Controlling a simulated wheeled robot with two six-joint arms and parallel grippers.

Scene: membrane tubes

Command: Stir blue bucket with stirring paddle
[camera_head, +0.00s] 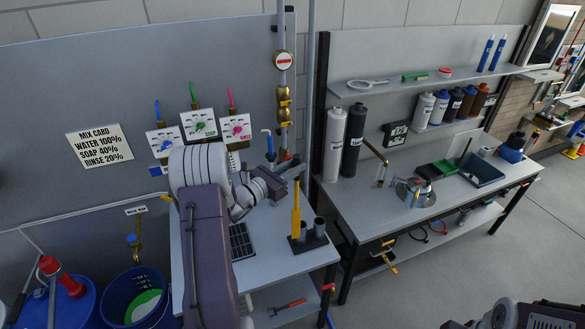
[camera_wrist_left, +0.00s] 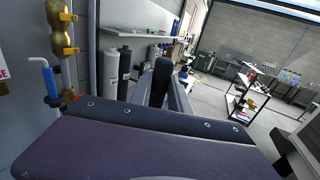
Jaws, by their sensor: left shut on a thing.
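The stirring paddle (camera_head: 296,216) is yellow and hangs upright below my left gripper (camera_head: 292,169) at the right part of the near bench. My left gripper is shut on its upper end. The paddle's lower end is beside the dark cups of a small stand; I cannot tell whether it is inside one. In the left wrist view a black rounded handle end (camera_wrist_left: 161,80) stands between the grey jaws. The blue bucket (camera_head: 116,292) is on the lower left, left of the bench, with green and white contents showing. The paddle is well apart from it.
A blue drum (camera_head: 84,300) with a red-topped pump stands left of the bucket. Wall valves with dispensers (camera_head: 199,125) and a vertical pipe with brass fittings (camera_head: 284,103) are behind my arm. A dark grid (camera_head: 241,240) lies on the bench. A second bench (camera_head: 350,205) stands right.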

